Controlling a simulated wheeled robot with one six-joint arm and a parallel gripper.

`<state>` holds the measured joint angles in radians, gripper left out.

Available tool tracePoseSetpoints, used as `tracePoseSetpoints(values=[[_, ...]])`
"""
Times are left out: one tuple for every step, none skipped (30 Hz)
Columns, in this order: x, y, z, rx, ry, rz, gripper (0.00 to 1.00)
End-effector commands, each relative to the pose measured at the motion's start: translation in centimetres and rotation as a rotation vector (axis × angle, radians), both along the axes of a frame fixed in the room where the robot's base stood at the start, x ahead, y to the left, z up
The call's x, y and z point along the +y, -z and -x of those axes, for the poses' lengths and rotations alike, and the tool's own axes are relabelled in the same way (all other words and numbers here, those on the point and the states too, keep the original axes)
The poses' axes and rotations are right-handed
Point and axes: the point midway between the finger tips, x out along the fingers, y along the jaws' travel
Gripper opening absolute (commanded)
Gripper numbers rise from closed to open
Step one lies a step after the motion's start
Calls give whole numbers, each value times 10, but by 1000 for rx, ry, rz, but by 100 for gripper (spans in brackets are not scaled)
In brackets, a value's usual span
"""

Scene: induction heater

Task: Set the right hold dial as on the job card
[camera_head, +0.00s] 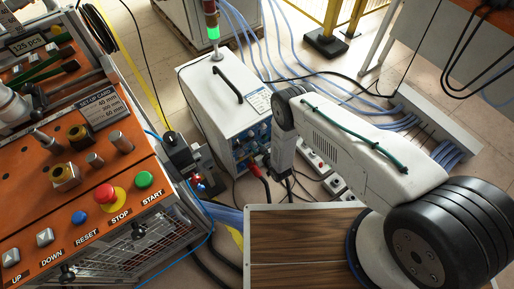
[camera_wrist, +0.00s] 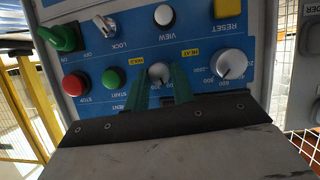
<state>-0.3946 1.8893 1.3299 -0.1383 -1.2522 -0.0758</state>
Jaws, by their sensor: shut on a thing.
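In the wrist view a blue panel (camera_wrist: 130,40) shows upside down. A small pale round dial (camera_wrist: 160,72) sits on it, with a yellow tag that seems to read HOLD on its left. My gripper (camera_wrist: 167,82) has its two green fingers shut on this dial, partly hiding it and its scale. A larger white dial (camera_wrist: 230,65) stands to the right, near a yellow tag that seems to read HEAT. A printed card (camera_head: 259,101) is on the cabinet, too small to read.
Red (camera_wrist: 76,83) and green (camera_wrist: 113,79) buttons, a green switch (camera_wrist: 62,38), a lock (camera_wrist: 105,25) and a white VIEW knob (camera_wrist: 164,15) surround the dial. An orange control desk (camera_head: 40,190) with a set-up card (camera_head: 98,105) stands left. Blue hoses (camera_head: 340,110) cross the floor.

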Motion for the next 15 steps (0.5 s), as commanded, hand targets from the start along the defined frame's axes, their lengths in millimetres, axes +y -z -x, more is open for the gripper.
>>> tracePoseSetpoints(values=[[-1,0,0,18,2,-25,2],[-1,0,-1,30,2,-43,2],[-2,0,-1,47,2,-68,2],[-2,0,-1,61,3,-87,2],[-2,0,-1,75,3,-109,2],[-3,0,-1,94,3,-137,2],[-3,0,-1,108,2,-159,2],[-3,0,-2,123,3,-181,2],[-3,0,-2,142,2,-209,2],[-4,0,-2,157,4,-231,2],[-4,0,-2,172,2,-252,2],[-4,1,-2,190,2,-279,2],[-4,1,-2,204,3,-300,2],[-4,1,-2,218,3,-320,2],[-5,1,-3,234,3,-346,2]])
